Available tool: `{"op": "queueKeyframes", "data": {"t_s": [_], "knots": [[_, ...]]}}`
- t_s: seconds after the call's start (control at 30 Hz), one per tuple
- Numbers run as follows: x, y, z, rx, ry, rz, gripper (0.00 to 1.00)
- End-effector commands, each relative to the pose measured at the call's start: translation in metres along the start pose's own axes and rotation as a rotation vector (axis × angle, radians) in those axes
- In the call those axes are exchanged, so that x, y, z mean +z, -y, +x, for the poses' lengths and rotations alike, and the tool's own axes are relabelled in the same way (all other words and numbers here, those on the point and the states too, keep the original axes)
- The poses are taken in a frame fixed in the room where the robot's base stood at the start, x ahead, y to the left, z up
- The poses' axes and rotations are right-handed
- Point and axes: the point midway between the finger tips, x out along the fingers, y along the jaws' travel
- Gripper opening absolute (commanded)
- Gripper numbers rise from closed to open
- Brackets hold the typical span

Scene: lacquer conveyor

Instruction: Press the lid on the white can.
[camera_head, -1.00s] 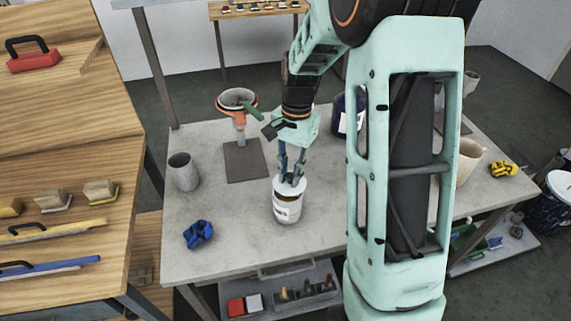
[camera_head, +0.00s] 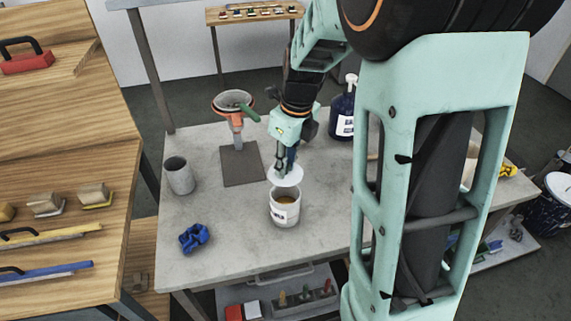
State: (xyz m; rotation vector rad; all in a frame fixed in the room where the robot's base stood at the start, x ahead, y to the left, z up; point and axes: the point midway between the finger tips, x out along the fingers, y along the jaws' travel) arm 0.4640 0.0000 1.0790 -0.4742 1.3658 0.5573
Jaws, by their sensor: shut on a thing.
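My gripper (camera_head: 285,168) is shut on the white round lid (camera_head: 288,179). The lid is held above and behind the can's mouth in the picture, and its lower edge comes close to the can's far rim. I cannot tell whether they touch. The fingertips are small and partly hidden by the wrist.
A funnel stand (camera_head: 237,108) and a grey cup (camera_head: 180,175) stand to the left on the table (camera_head: 230,255). A blue clamp-like piece (camera_head: 193,238) lies front left. A dark blue pump bottle (camera_head: 343,115) stands behind right. My arm covers much of the right side.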

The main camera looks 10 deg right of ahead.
Motion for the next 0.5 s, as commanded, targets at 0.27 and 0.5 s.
{"op": "queueKeyframes", "data": {"t_s": [0.27, 0.5], "knots": [[-0.001, 0.000, 0.007, -0.004, 0.000, 0.029, 0.01], [-0.004, 0.000, 0.028, -0.004, 0.000, 0.027, 0.01]]}}
